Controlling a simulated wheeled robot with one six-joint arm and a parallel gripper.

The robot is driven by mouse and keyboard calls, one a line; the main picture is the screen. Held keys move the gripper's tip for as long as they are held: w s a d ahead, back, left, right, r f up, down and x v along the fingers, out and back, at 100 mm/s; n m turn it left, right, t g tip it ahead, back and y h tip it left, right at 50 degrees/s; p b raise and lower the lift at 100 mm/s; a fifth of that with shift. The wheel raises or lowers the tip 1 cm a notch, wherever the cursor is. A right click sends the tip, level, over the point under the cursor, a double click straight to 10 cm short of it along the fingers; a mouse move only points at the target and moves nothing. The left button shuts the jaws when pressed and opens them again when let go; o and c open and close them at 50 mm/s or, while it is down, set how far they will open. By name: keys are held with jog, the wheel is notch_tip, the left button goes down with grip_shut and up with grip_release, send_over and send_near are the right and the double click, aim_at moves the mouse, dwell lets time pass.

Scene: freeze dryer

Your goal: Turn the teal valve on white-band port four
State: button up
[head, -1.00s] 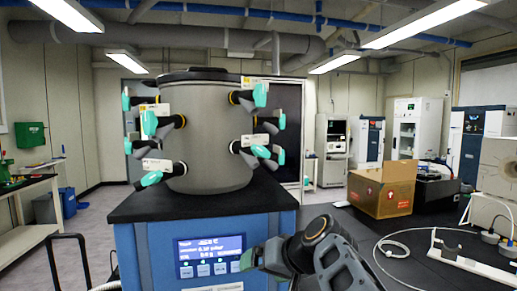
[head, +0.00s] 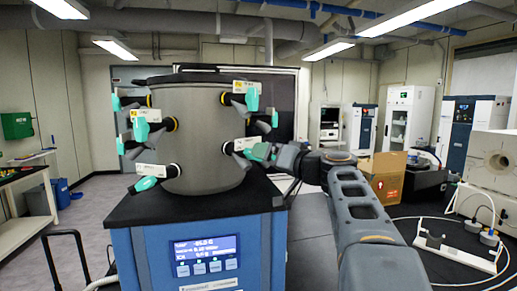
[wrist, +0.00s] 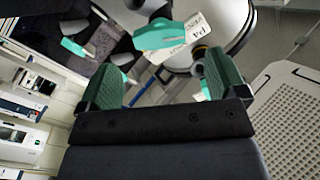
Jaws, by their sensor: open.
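A grey drum (head: 205,135) with black-necked ports and teal valves stands on the blue freeze dryer (head: 200,250). In the head view my gripper (head: 262,152) is at the drum's lower right ports and partly hides the valves there. In the wrist view my gripper (wrist: 161,78) is open, with its two green fingers apart and nothing between the pads. A teal valve (wrist: 160,36) lies just beyond the fingertips, nearer the left finger, beside a white tag (wrist: 192,42). The tag's text is rotated and seems to start with P4. I cannot tell whether any finger touches the valve.
Other teal valves (head: 141,130) stick out on the drum's left side, and another sits at the upper right (head: 252,97).

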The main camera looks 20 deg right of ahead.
jog(key=shift+p+x, duration=0.75)
jog(key=shift+x, duration=1.7)
jog(key=shift+c, duration=0.4)
jog(key=c, duration=0.8)
jog(key=shift+c, duration=0.2)
jog(key=shift+m, duration=0.3)
jog(key=shift+f+m+b, duration=0.2)
jog(key=shift+m+b, duration=1.6)
jog(key=shift+m, duration=4)
